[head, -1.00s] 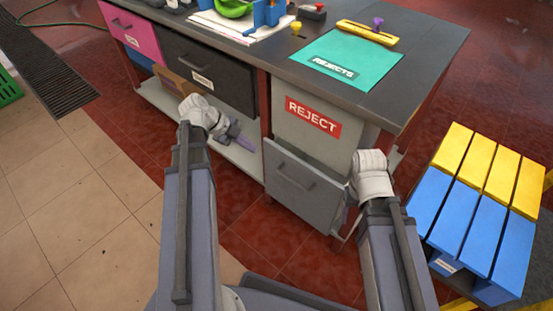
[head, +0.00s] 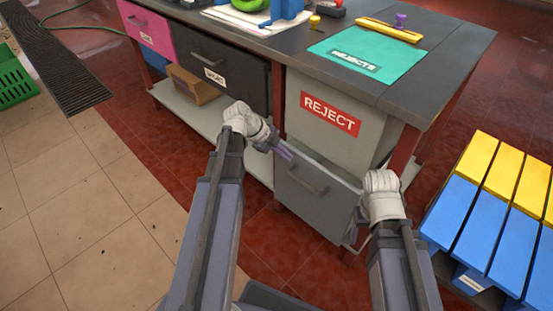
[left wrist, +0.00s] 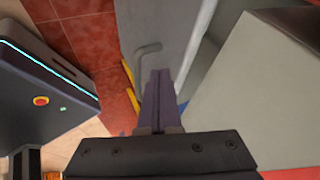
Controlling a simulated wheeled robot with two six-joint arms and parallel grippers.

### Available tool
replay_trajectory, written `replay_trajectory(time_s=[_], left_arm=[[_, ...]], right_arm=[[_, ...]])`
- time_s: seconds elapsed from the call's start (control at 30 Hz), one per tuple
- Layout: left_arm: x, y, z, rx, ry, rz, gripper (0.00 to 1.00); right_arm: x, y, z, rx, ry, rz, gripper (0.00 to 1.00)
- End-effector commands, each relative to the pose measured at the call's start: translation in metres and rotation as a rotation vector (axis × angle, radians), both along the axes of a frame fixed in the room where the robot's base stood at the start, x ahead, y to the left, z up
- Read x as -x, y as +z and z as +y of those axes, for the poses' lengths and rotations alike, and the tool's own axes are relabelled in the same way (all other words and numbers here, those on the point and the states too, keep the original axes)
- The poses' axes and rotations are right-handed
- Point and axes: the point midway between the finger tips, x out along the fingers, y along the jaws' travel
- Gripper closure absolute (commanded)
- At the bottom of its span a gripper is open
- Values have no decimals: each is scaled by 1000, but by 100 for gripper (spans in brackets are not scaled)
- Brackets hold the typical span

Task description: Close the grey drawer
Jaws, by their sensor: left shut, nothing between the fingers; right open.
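The grey drawer (head: 312,203) is pulled out from the bench, under the grey panel with the red REJECT label (head: 331,113). Its bar handle (head: 303,180) is on the front face. My left gripper (head: 285,150) is shut and empty, with its purple fingertips at the upper left corner of the drawer front; I cannot tell if they touch. In the left wrist view the shut fingers (left wrist: 161,95) point along the grey drawer front (left wrist: 170,25), with the handle (left wrist: 148,50) beside them. My right gripper (head: 383,190) is at the drawer's right edge, its fingers mostly hidden.
A black drawer (head: 215,70) and a pink drawer (head: 147,30) are to the left. A cardboard box (head: 193,86) sits on the lower shelf (head: 205,115). A blue and yellow slatted stand (head: 480,210) is close on the right.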

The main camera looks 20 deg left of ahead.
Motion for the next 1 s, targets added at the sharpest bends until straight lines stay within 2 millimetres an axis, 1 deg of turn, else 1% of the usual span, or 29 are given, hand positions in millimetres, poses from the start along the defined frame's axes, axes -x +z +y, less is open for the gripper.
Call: replay_trajectory(time_s=[0.03,0.2,0.63,0.87,1.0], left_arm=[[-7,1,-1,-1,-2,0,100],[-15,1,-5,0,-1,-1,100],[-18,1,-6,0,0,0,100],[-47,1,-16,0,-3,-1,100],[-50,1,-18,2,0,-3,100]], right_arm=[[0,1,0,0,0,0,31],[0,1,0,0,0,0,31],[0,1,0,0,0,0,31],[0,1,0,0,0,0,31],[0,1,0,0,0,0,31]])
